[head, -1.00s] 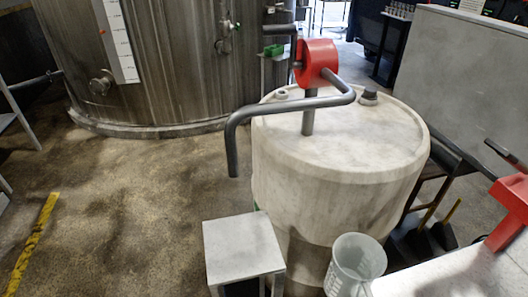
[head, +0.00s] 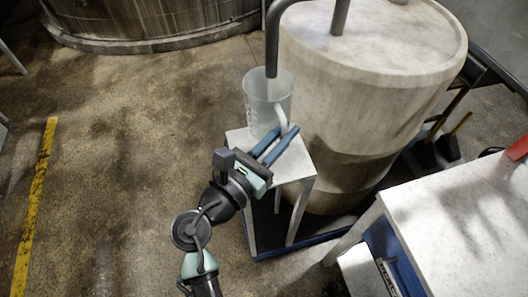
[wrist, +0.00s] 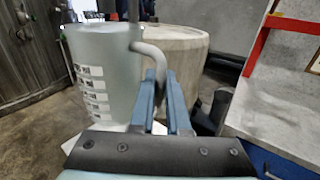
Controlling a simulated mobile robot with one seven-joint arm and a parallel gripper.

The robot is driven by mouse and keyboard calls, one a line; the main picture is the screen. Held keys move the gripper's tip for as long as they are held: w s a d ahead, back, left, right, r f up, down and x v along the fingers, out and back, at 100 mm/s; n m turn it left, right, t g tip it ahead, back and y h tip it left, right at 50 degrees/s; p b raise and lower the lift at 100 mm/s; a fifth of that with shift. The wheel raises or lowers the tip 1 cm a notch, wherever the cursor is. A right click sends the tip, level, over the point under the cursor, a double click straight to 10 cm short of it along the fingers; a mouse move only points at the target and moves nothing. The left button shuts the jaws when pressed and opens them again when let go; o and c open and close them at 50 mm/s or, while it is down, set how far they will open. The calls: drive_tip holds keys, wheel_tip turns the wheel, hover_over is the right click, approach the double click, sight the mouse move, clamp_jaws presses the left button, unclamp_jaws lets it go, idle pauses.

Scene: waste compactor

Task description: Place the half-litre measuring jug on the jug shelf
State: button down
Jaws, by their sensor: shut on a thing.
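The translucent measuring jug (head: 262,100) is upright over a small white-topped stand (head: 300,168), the likely jug shelf, in front of the pale drum. In the wrist view the jug (wrist: 100,75) fills the left side, with white scale marks and its handle towards me. My gripper (head: 289,132) has its blue fingers shut on the jug's handle; the fingers also show in the wrist view (wrist: 162,82). The jug hides part of the stand top. I cannot tell whether its base touches the stand.
A grey bent spout (head: 273,45) comes down at the jug's mouth. The pale drum (head: 370,90) stands close behind and right of the stand. A white-topped bench (head: 460,205) is at the lower right. The floor (head: 120,170) on the left is clear.

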drive_tip(key=shift+w+f, duration=0.15)
wheel_tip(320, 180, down, 9)
drive_tip(key=b, duration=0.2)
drive_tip(key=shift+d+f+b, duration=0.1)
drive_tip(key=shift+f+b, duration=0.05)
drive_tip(key=shift+b, duration=0.25)
drive_tip(key=shift+f, duration=0.2)
drive_tip(key=c, duration=0.9)
unclamp_jaws()
drive_tip(key=shift+r, duration=0.1)
